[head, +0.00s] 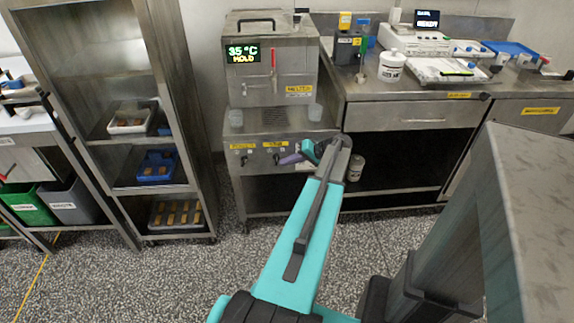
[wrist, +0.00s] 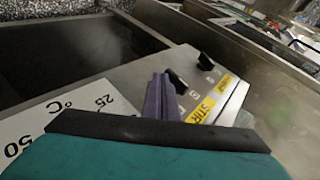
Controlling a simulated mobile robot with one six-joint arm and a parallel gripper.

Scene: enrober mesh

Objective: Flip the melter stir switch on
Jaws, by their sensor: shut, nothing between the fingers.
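In the wrist view the stir switch (wrist: 177,80) is a black lever near the yellow STIR label (wrist: 202,108). My gripper (head: 288,159) is at the panel, its purple fingers shut and empty. In the wrist view the fingers (wrist: 158,90) are just beside the stir switch; I cannot tell whether they touch it. The switch's position is unclear.
The second black switch (wrist: 205,62) is close beyond the stir switch. A white dial plate (wrist: 75,118) with °C numbers lies on the other side of the fingers. A steel bench (head: 420,93) stands right of the melter, and a rack (head: 100,70) stands left.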

